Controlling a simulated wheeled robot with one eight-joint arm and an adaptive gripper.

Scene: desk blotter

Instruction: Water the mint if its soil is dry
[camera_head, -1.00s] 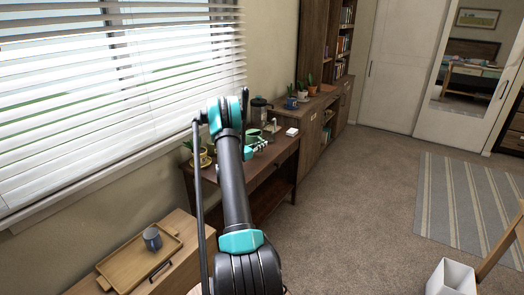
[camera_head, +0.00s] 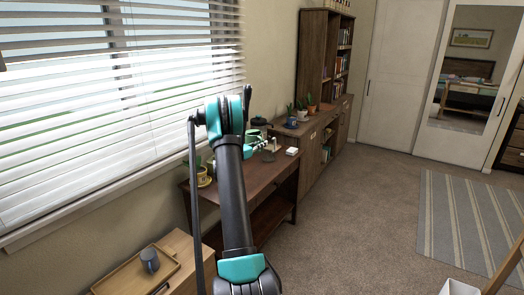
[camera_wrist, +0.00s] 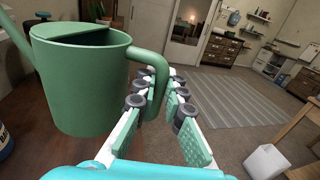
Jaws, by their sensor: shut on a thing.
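A green watering can (camera_wrist: 82,85) fills the left of the wrist view. Its curved handle (camera_wrist: 148,62) is between the fingers of my gripper (camera_wrist: 165,105), which is shut on it. I cannot tell whether the can's base touches the desk. A plant in a yellow pot (camera_head: 203,180) stands at the desk's left, partly behind my arm. I cannot tell if it is the mint, and its soil is not visible.
A white box (camera_head: 292,151) lies near the desk's right edge. A blue mug (camera_head: 292,122) and small potted plants (camera_head: 310,103) stand on the cabinet beyond. A wooden tray (camera_head: 118,278) with a mug (camera_head: 150,261) is at lower left.

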